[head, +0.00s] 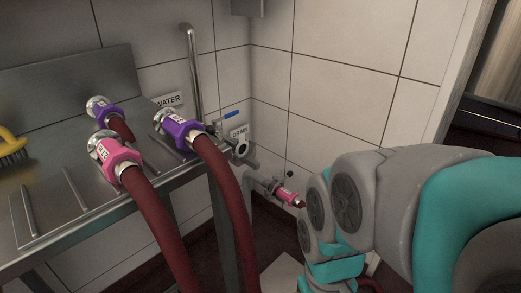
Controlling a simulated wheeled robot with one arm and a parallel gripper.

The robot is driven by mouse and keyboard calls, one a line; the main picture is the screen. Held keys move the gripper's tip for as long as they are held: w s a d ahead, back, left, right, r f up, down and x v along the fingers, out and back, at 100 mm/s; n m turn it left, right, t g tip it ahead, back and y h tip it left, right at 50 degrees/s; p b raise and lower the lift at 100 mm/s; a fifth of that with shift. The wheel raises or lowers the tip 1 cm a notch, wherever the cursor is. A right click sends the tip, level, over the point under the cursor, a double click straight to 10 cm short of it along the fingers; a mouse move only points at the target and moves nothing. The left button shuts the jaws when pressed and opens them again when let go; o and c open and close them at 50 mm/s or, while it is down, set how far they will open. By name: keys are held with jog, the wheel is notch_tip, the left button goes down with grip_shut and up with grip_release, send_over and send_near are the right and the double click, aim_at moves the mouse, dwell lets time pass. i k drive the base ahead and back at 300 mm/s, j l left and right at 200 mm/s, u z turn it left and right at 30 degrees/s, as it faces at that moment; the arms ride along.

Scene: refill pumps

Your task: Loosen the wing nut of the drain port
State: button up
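The DRAIN label (239,132) is on the tiled wall near the corner, right of the steel bench. From there metal pipework (258,178) runs down to the right to a pink fitting (287,195) close to my arm. A small dark knob shows above the pink fitting. I cannot make out a wing nut at this size. My grey and teal arm fills the right side, and my gripper is not in view.
A steel bench (75,190) at left carries hoses with a pink coupling (115,155) and purple couplings (180,130). Two dark red hoses hang over its front edge. A yellow brush (12,148) lies at far left. A vertical pipe (193,80) and blue-handled valve (229,115) stand behind.

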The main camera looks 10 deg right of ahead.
aim_at(276, 177)
jog(key=z, duration=0.25)
jog(key=i+l+u, duration=0.1)
jog(key=l, duration=0.3)
jog(key=i+l+u, duration=0.1)
jog(key=i+l, duration=0.25)
jog(key=i+l+u, duration=0.1)
jog(key=l, duration=0.35)
jog(key=i, duration=0.05)
